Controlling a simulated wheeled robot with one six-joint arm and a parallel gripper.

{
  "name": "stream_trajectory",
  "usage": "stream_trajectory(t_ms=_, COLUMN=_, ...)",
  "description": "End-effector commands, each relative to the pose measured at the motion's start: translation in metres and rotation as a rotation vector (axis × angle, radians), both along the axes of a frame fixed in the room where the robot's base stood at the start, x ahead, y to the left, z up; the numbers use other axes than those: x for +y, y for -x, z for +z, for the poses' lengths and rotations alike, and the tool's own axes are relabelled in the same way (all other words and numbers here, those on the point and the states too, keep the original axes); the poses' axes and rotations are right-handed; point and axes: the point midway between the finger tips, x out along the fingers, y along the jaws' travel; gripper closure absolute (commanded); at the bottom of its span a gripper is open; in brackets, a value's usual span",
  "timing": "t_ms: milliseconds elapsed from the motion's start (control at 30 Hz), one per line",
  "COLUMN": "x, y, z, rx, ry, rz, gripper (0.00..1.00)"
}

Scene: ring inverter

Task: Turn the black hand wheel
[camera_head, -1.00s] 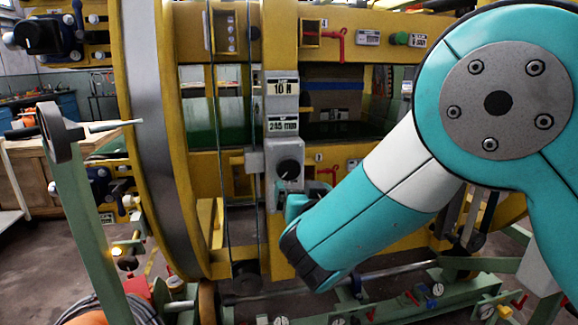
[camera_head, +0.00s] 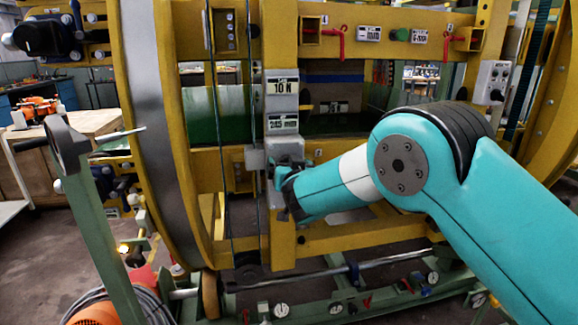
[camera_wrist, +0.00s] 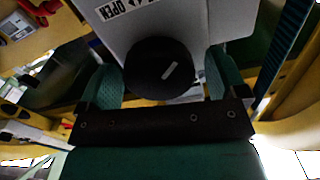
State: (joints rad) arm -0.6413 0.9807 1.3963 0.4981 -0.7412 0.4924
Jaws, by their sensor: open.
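The black hand wheel (camera_wrist: 158,70) is a round black knob with a pale slanted mark on its face. In the wrist view it sits on the grey housing (camera_wrist: 180,22), under a label with the word "OPEN". My gripper (camera_wrist: 161,80) is open, with one teal finger on each side of the wheel. There is a small gap on the right; I cannot tell whether the left finger touches. In the head view my gripper (camera_head: 284,180) is at the grey housing (camera_head: 286,148) on the yellow post and hides the wheel.
A panel reading "10 N" (camera_head: 282,88) is above the housing. Dark vertical cables run just left of it. A large yellow and grey ring (camera_head: 158,130) stands farther left. A green frame with gauges (camera_head: 350,300) runs below.

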Motion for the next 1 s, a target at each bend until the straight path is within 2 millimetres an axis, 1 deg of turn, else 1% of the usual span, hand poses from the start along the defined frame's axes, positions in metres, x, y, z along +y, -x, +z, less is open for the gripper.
stream_trajectory(t_ms=67, x=-0.0001, y=0.0002, z=-0.0001, rx=0.000, ry=0.000, rz=0.000, gripper=0.09)
stream_trajectory(t_ms=167, x=-0.0002, y=0.0003, z=-0.0001, rx=0.000, ry=0.000, rz=0.000, gripper=0.30)
stream_trajectory(t_ms=200, x=-0.0002, y=0.0003, z=0.0000, rx=0.000, ry=0.000, rz=0.000, gripper=0.39)
stream_trajectory(t_ms=300, x=-0.0002, y=0.0003, z=0.0000, rx=0.000, ry=0.000, rz=0.000, gripper=0.59)
stream_trajectory(t_ms=500, x=-0.0002, y=0.0003, z=-0.0011, rx=0.002, ry=-0.009, rz=0.000, gripper=0.58)
stream_trajectory(t_ms=667, x=-0.0005, y=0.0002, z=-0.0033, rx=0.011, ry=-0.050, rz=0.000, gripper=0.58)
stream_trajectory(t_ms=867, x=-0.0009, y=-0.0003, z=-0.0076, rx=0.044, ry=-0.165, rz=-0.001, gripper=0.58)
stream_trajectory(t_ms=1000, x=-0.0015, y=-0.0003, z=-0.0088, rx=0.075, ry=-0.282, rz=-0.001, gripper=0.58)
